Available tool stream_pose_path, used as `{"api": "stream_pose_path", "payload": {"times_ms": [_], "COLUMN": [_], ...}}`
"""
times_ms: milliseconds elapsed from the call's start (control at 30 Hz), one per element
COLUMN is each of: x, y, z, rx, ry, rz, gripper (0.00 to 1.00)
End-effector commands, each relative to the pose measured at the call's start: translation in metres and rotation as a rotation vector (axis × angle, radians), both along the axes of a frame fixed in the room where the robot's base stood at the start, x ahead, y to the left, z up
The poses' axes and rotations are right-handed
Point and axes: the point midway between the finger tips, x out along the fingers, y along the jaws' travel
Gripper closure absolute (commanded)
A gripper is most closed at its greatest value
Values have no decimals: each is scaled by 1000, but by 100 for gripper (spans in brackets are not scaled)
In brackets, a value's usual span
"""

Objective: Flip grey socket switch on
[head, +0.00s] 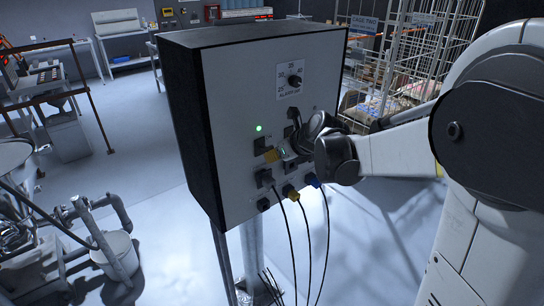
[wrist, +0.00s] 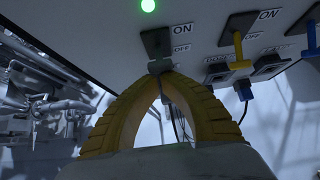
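The grey socket switch (wrist: 157,42) is at the top middle of the wrist view, beside ON and OFF labels. Its lever end hangs towards the fingertips. In the head view it is the dark switch (head: 262,146) below the green lamp. My gripper (wrist: 160,76) has yellow fingers arching together, with their tips meeting just under the lever end. I cannot tell whether they touch it. In the head view my gripper (head: 275,155) reaches the panel from the right. The grey plug (head: 265,178) sits below the switch; in the wrist view my fingers largely hide that area.
The control box (head: 235,190) stands on a post. Its green lamp (head: 259,128) is lit. A yellow switch (wrist: 238,50) and a blue switch (wrist: 311,38) sit right of the grey one. Cables hang from plugs below. An alarm dial (head: 294,80) is above.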

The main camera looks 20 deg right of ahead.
Motion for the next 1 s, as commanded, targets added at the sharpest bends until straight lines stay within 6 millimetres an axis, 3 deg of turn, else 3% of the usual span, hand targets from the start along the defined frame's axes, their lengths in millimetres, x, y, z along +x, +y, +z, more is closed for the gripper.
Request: {"api": "stream_pose_path", "payload": {"times_ms": [433,733,867,1000], "x": [0,1,0,-4], "y": [0,0,-2,-9], "z": [16,17,12,-9], "rx": [0,0,1,1], "ry": [-1,-3,-4,-2], "rz": [0,-1,-1,1], "gripper": [100,100,100,100]}}
